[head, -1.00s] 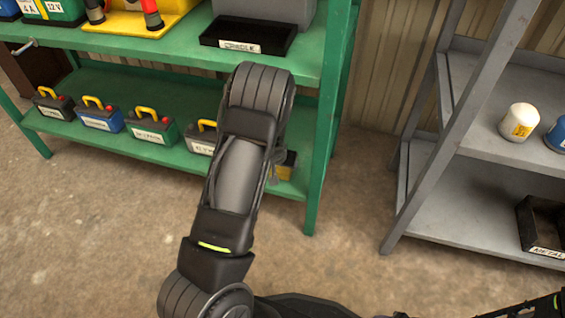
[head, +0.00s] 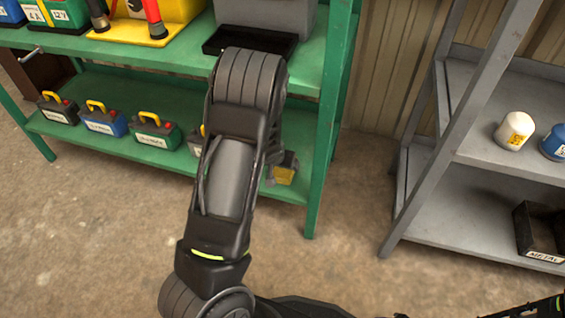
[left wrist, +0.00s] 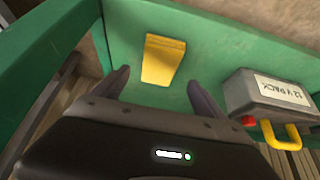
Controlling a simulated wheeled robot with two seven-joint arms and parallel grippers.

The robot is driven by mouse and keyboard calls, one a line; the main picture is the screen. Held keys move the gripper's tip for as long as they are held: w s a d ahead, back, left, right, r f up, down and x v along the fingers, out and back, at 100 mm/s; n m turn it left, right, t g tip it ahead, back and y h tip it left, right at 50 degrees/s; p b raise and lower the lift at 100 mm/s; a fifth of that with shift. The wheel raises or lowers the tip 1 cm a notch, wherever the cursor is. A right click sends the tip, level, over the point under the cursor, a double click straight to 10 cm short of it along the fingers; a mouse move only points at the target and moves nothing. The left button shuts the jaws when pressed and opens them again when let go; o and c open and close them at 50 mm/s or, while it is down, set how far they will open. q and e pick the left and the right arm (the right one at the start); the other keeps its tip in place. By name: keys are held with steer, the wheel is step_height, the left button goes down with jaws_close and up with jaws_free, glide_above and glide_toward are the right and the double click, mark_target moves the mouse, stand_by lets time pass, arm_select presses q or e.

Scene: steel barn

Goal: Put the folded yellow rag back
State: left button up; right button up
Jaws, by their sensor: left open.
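The folded yellow rag (left wrist: 163,60) lies on the green lower shelf in the left wrist view. It also shows in the head view (head: 285,175), just right of my left arm. My left gripper (left wrist: 160,92) is open and empty. Its two fingers point toward the rag, one on each side of its near end, and the rag lies a little beyond them. I cannot tell how high the fingers are above the shelf. In the head view my forearm hides most of this gripper. My right gripper is not in view.
A grey 12 V pack (left wrist: 268,95) with a yellow handle stands right of the rag in the wrist view. Several battery packs (head: 104,120) line the lower shelf. A black tray (head: 222,42) sits above. A grey rack (head: 470,185) stands to the right, with open floor between.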

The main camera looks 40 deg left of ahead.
arm_select(q)
steer(key=p+v, duration=0.1)
steer(key=v, duration=0.4)
steer(key=shift+s+r, duration=0.15)
steer(key=shift+r, duration=0.05)
stand_by(0.6)
